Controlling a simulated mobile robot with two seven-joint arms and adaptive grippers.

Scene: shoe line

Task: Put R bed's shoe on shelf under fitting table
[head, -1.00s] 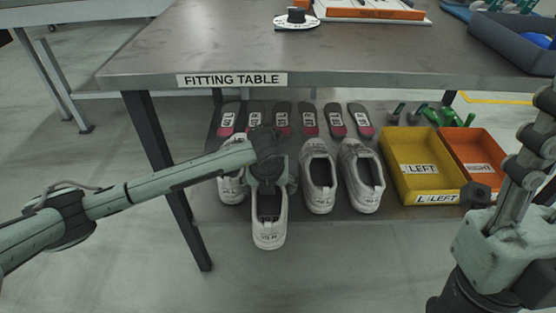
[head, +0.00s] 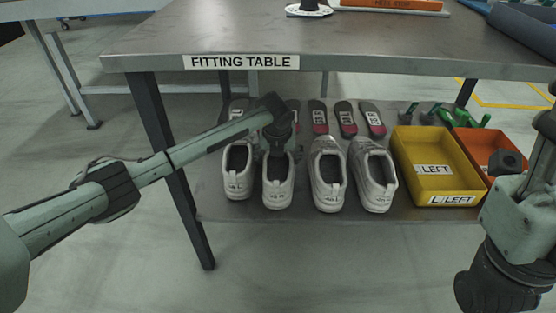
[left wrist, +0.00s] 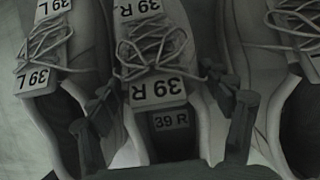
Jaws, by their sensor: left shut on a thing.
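The white shoe (head: 278,192) in my left gripper is tagged 39 R in the left wrist view (left wrist: 150,85). It is upright at the lower shelf (head: 300,214) under the fitting table (head: 340,66), second from the left in a row of white shoes. My left gripper (head: 277,150) reaches down over it. In the left wrist view its dark fingers (left wrist: 165,130) stand on either side of the shoe, shut on it. Whether the sole bears fully on the shelf is hard to tell. My right arm shows at the right; its gripper is not seen.
A shoe tagged 39 L (left wrist: 45,80) stands close on the left; other shoes (head: 328,178) (head: 373,178) stand to the right. Insoles (head: 346,118) lie behind. A yellow LEFT bin (head: 422,190) and an orange bin (head: 492,145) stand right. A table leg (head: 180,190) is at left.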

